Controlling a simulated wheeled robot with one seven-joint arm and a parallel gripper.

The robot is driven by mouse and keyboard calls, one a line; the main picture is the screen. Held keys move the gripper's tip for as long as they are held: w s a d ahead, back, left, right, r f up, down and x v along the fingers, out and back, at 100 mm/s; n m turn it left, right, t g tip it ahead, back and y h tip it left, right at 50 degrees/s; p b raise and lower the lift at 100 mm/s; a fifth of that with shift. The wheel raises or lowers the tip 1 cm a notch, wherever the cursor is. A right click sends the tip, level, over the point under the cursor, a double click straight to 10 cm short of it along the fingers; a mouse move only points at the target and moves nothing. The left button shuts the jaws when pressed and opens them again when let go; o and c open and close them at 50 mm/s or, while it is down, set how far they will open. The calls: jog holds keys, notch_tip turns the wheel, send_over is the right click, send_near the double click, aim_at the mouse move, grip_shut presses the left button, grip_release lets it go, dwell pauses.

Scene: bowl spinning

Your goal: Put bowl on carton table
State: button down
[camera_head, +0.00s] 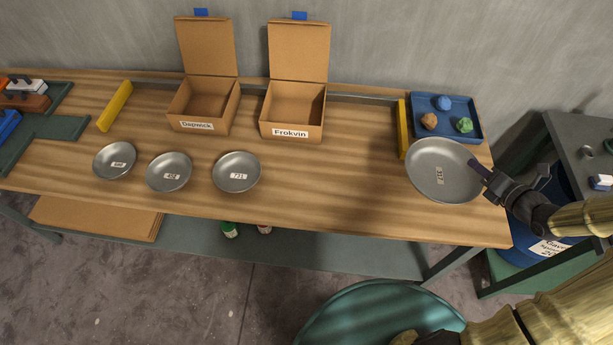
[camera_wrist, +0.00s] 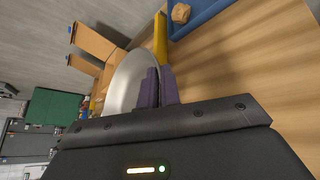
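A grey metal bowl (camera_head: 442,170) with a number label is at the right end of the wooden table (camera_head: 330,195) that carries two cartons. The bowl looks larger than the other bowls and overlaps the yellow bar and blue tray edge in the head view. It appears raised above the tabletop, though the gap is hard to judge. My gripper (camera_head: 482,176) reaches in from the right and is shut on its right rim. In the wrist view, the purple fingers (camera_wrist: 157,88) pinch the bowl's edge (camera_wrist: 130,82).
Three smaller bowls (camera_head: 168,172) stand on the left half. Open cartons Dapwick (camera_head: 197,126) and Frokvin (camera_head: 290,133) stand at the back. A blue tray (camera_head: 472,110) with rocks and a yellow bar (camera_head: 402,125) lie at right. The table's centre front is clear.

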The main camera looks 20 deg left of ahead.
jog(key=shift+f, duration=2.9)
jog(key=shift+f, duration=0.1)
jog(key=shift+f+p, duration=0.4)
jog(key=shift+f, duration=1.6)
jog(key=c, duration=2)
grip_release()
jog(key=shift+f, duration=0.15)
jog(key=shift+c, duration=0.2)
jog(key=o, duration=0.4)
jog(key=shift+o, duration=0.2)
